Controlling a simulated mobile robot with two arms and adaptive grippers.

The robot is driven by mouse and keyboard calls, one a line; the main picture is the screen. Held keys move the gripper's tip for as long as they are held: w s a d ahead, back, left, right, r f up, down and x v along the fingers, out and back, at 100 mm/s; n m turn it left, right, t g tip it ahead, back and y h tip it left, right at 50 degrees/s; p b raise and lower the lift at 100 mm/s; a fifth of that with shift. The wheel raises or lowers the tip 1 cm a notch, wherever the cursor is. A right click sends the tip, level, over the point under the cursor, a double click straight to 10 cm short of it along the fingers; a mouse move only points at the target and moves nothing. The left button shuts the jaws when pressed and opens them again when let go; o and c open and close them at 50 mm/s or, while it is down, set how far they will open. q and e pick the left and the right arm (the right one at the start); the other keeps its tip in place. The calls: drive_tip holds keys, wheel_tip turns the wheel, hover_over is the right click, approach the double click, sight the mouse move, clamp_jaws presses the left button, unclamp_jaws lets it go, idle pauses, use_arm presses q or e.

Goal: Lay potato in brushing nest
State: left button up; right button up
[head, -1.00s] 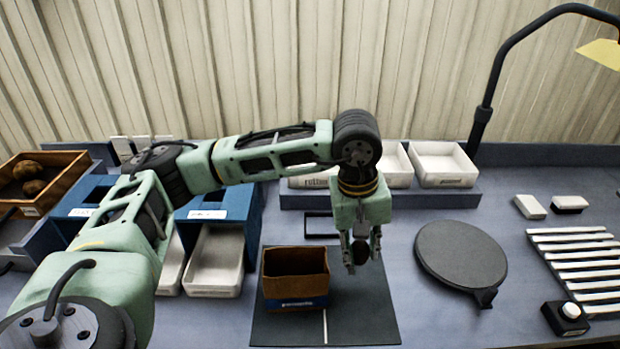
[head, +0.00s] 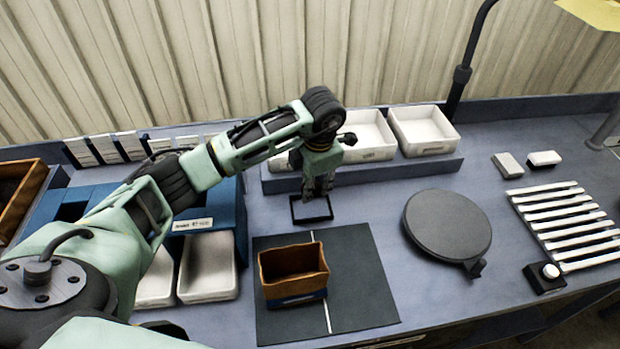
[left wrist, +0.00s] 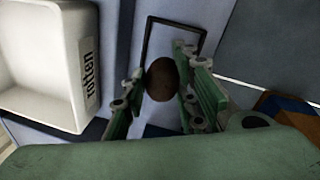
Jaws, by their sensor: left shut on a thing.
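My left gripper (head: 318,190) points down at the back of the bench, over a thin black rectangular frame (head: 297,221). In the left wrist view the gripper (left wrist: 160,92) is shut on a brown, roundish potato (left wrist: 163,72). The potato is hidden in the head view. The black frame also shows in the left wrist view (left wrist: 174,22), partly behind the potato; whether the potato touches it I cannot tell. No label marks the brushing nest, and I cannot tell whether this frame is it. My right gripper is not in view.
A white tray marked "rotten" (left wrist: 50,100) stands close beside the gripper. An open brown box (head: 293,290) sits on a dark mat (head: 360,285) in front. A round black disc (head: 447,225) and a white slatted rack (head: 570,225) are to the right.

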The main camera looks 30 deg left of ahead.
use_arm(q)
wheel_tip(320, 180, down, 2)
drive_tip(key=shift+f+b, duration=0.1)
drive_tip(key=shift+b, duration=0.45)
drive_tip(key=shift+f+b, duration=0.75)
drive_tip(key=shift+f, duration=0.5)
drive_tip(key=o, duration=1.2)
drive_tip(key=shift+r, duration=0.1)
drive_tip(key=r, duration=0.4)
drive_tip(key=d+r, duration=0.1)
drive_tip(key=r, duration=0.2)
drive_tip(key=s+r, duration=0.1)
drive_tip(key=r, duration=0.3)
drive_tip(key=shift+d+r, duration=0.25)
drive_tip(key=shift+r, duration=0.1)
